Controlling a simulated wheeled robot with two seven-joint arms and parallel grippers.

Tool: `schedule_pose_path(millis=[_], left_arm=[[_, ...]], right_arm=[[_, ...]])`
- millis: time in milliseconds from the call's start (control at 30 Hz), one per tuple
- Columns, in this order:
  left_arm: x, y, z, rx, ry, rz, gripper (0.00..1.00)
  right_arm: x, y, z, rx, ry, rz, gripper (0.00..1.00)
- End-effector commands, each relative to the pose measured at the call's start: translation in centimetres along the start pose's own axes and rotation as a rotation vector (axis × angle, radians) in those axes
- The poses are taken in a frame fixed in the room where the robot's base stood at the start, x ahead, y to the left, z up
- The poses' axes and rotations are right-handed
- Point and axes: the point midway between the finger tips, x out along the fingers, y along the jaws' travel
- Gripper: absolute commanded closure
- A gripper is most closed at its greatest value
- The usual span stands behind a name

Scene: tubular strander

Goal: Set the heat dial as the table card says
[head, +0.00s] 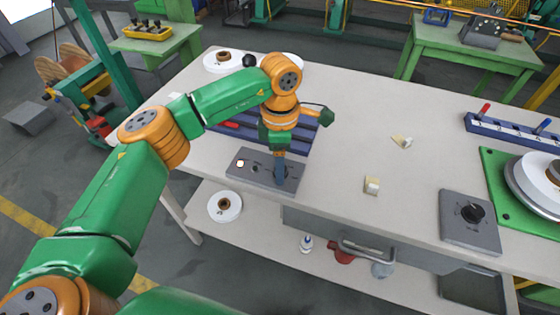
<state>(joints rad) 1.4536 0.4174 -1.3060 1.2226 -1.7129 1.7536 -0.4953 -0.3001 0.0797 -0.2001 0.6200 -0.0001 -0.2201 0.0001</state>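A grey control box (243,174) lies near the front edge of the white-topped table, with a small lit lamp and dark controls on its top. My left gripper (280,174) points down at the right part of this box and covers what is under it. I cannot tell whether its fingers are open or shut, or touching a knob. A second grey plate (456,233) with a black dial (472,212) sits to the right. Two small cream pieces, one nearer (372,186) and one farther (402,141), could be cards; no writing is readable. My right gripper is out of view.
A blue rack (300,137) lies behind the box, under my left arm. White reels (222,61) stand at the back. A blue numbered rail (510,133) and a green plate (498,187) are at the right. The table's middle is mostly clear.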

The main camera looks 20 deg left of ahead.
Motion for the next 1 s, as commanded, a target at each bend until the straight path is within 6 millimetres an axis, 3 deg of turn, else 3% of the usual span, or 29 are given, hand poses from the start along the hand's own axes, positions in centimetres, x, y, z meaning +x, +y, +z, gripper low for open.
schedule_pose_path(millis=[167, 400, 500, 1000], left_arm=[[-0.6, 0.1, 0.0, -0.001, 0.0, 0.001, 0.34], [-5.6, 0.1, 0.1, -0.001, -0.001, 0.004, 0.34], [-6.8, 0.0, 0.1, 0.0, 0.0, 0.002, 0.34], [-7.1, 0.0, 0.1, 0.0, 0.001, 0.0, 0.34]], right_arm=[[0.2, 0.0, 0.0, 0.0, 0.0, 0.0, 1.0], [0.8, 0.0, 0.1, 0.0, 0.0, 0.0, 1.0], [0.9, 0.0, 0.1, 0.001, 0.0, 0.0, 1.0], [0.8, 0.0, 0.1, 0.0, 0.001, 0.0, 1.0]])
